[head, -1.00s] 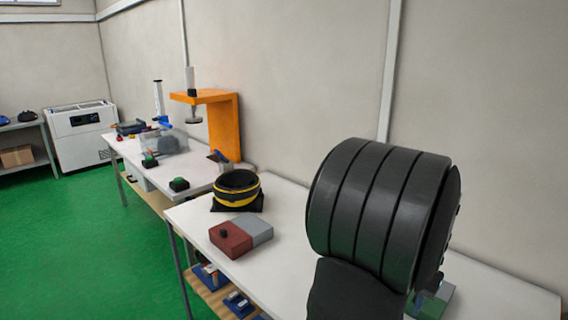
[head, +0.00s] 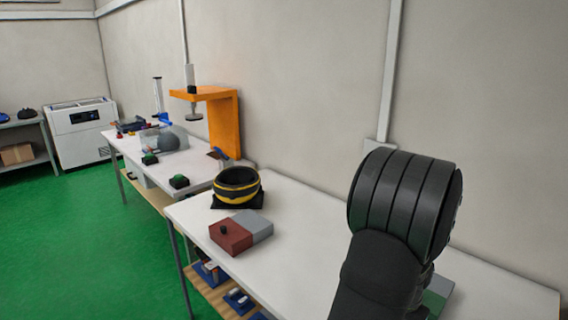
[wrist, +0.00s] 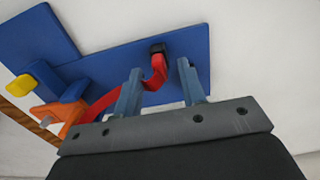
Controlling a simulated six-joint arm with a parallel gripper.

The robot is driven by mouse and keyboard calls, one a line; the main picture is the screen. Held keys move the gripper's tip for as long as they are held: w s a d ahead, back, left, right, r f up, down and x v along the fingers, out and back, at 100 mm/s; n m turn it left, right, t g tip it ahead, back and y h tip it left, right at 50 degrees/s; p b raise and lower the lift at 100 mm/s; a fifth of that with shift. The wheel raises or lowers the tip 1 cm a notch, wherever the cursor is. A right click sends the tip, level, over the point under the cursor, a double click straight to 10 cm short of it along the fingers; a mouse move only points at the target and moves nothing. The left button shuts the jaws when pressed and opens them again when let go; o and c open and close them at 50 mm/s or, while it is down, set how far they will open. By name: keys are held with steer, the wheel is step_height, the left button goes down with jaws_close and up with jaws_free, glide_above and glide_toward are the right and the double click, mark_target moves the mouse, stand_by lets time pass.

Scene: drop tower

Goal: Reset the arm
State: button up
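My arm (head: 395,235) stands at the right of the head view, over the near table; my gripper is hidden behind it there. In the wrist view my gripper (wrist: 160,88) shows two blue-grey fingers set apart, with a gap between them. A red curved strap or lever (wrist: 153,78) with a black end shows behind the gap, in front of a blue plate (wrist: 120,50). I see nothing clamped between the fingers.
On the near table (head: 330,245) are a black and yellow ring-shaped piece (head: 237,188) and a red and grey block (head: 240,232). An orange stand (head: 222,120) and a clear box with a dark ball (head: 168,141) are on the far table. A wall is close behind.

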steer(key=shift+f, duration=0.45)
step_height(320, 180, up, 5)
steer(key=shift+r, duration=0.15)
steer(key=s+d+r, duration=0.3)
steer(key=d, duration=0.1)
steer(key=shift+s+r, duration=0.2)
steer(key=shift+r, duration=0.1)
stand_by(0.4)
steer(key=w+a+f, duration=0.1)
steer(key=a+f, duration=0.1)
steer(key=w+a+f, duration=0.2)
steer(key=shift+w+f, duration=0.15)
steer(key=shift+f, duration=0.1)
step_height(320, 180, down, 4)
steer(key=shift+f, duration=0.2)
step_height(320, 180, up, 9)
stand_by(1.1)
